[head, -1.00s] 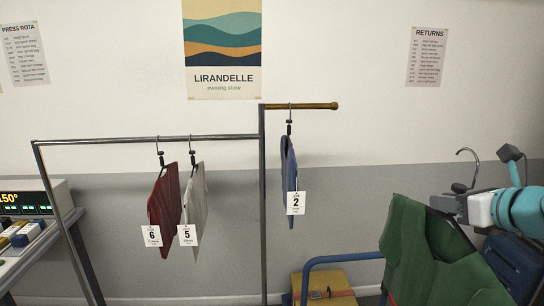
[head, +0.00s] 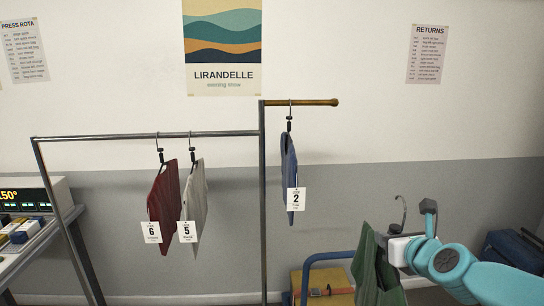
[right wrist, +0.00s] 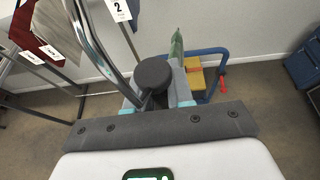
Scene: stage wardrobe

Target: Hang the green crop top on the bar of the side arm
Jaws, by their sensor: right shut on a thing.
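The green crop top (head: 366,268) hangs below its hanger, turned partly edge-on at the lower right of the head view. My right gripper (head: 394,247) is shut on its hanger, and the dark hook (head: 402,208) stands up above the jaws. The fingertips are mostly hidden. In the right wrist view, the crop top (right wrist: 177,48) shows as a thin green strip beyond the gripper (right wrist: 155,95). The side arm's brass-coloured bar (head: 312,103) is higher and to the left, apart from the hook. My left gripper is out of view.
A blue garment (head: 289,165) tagged 2 hangs on the side arm, with bare bar to its right. Red (head: 163,205) and grey (head: 194,195) garments hang on the main rail (head: 100,140). A blue-railed trolley with a yellow box (head: 325,285) stands below.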

